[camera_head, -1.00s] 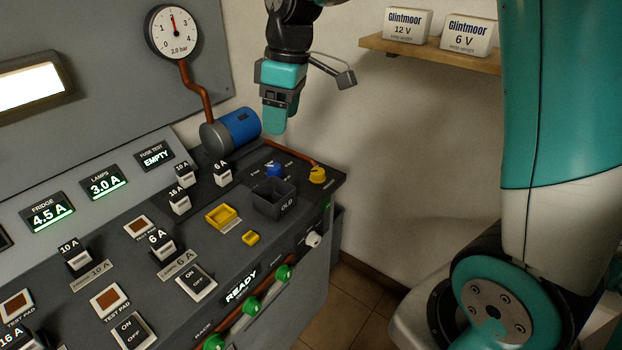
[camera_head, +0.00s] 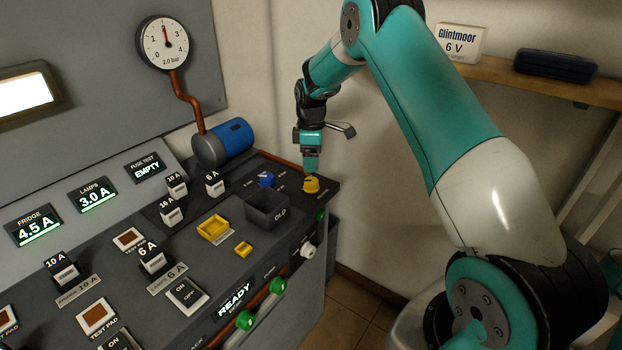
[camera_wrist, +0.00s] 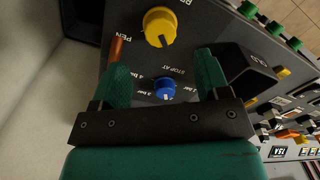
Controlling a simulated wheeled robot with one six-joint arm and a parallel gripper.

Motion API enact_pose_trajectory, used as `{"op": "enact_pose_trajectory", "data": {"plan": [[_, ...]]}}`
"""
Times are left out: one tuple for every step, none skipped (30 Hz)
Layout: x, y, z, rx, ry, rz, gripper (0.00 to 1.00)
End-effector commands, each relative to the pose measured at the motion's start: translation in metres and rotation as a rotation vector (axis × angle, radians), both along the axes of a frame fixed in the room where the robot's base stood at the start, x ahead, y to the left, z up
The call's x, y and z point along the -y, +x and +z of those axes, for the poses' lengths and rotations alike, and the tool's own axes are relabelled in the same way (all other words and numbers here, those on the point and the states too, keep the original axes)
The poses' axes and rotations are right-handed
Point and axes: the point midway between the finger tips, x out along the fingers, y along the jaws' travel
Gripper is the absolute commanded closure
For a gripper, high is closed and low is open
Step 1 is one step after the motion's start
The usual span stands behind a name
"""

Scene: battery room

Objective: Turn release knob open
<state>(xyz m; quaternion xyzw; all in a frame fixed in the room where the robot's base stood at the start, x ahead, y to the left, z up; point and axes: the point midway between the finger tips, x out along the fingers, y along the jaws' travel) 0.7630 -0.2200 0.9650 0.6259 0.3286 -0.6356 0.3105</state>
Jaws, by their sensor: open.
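A yellow knob (camera_head: 311,186) with a darker pointer mark sits at the far right corner of the dark panel. It also shows in the wrist view (camera_wrist: 158,27), with partly cut-off lettering ending in "PEN" beside it. My gripper (camera_head: 311,168) points down just above the yellow knob. In the wrist view my gripper (camera_wrist: 161,62) has its two teal fingers spread with nothing held, and the yellow knob lies ahead of the fingertips. A blue knob (camera_wrist: 163,88) marked "STOP AT" appears between the fingers there, and left of the yellow knob in the head view (camera_head: 266,180).
A dark open box (camera_head: 267,210) marked "OLD" stands close to the knobs. A blue cylinder (camera_head: 232,138) connects by copper pipe to a round gauge (camera_head: 164,42) reading about 2 bar. A shelf (camera_head: 500,75) is on the wall behind my arm.

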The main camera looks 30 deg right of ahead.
Motion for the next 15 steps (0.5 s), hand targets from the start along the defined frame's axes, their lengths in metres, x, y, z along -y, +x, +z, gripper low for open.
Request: {"op": "enact_pose_trajectory", "data": {"plan": [[-0.001, -0.001, -0.011, -0.005, 0.001, 0.0, 0.31], [-0.001, -0.001, -0.018, -0.005, 0.001, 0.0, 0.31], [-0.001, -0.001, -0.026, -0.004, 0.001, 0.0, 0.31], [-0.001, -0.001, -0.032, -0.004, 0.001, 0.0, 0.31], [-0.001, -0.002, -0.038, -0.004, 0.001, 0.0, 0.31], [-0.001, -0.002, -0.045, -0.003, 0.001, 0.0, 0.31], [-0.001, -0.002, -0.05, -0.004, 0.002, 0.0, 0.31], [-0.001, -0.002, -0.055, -0.002, 0.0, 0.0, 0.31], [-0.001, -0.002, -0.06, -0.001, 0.001, 0.0, 0.31], [-0.001, -0.002, -0.063, -0.002, 0.0, 0.0, 0.31], [-0.001, -0.002, -0.066, -0.001, 0.001, 0.0, 0.31], [-0.001, -0.001, -0.07, 0.0, 0.0, 0.0, 0.31], [-0.001, -0.001, -0.072, 0.0, 0.0, 0.0, 0.31], [-0.001, -0.002, -0.073, 0.0, 0.0, 0.0, 0.31], [-0.001, -0.002, -0.075, 0.001, 0.0, 0.0, 0.31]]}}
